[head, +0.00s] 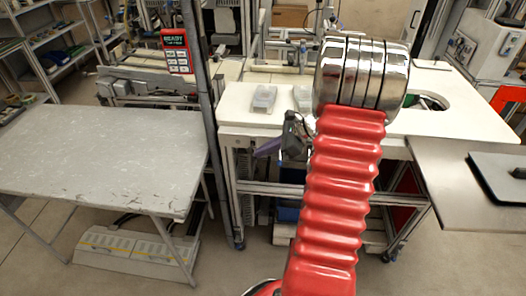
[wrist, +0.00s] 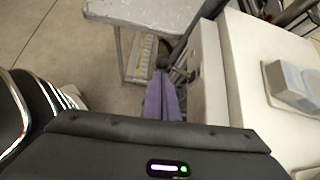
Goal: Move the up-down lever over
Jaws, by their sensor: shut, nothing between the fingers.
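I cannot make out an up-down lever for certain in either view. A dark plate (head: 500,176) with a small black knob (head: 518,172) lies at the right edge of the head view, cut off by the frame; I cannot tell whether the knob is a lever.
The white table (head: 420,122) carries pale grey blocks (head: 264,98) and has a round cutout at right. A grey worn table (head: 100,150) stands at left, mostly bare. A red READY panel (head: 176,50) hangs by a dark post. A steel table (head: 445,180) is at right.

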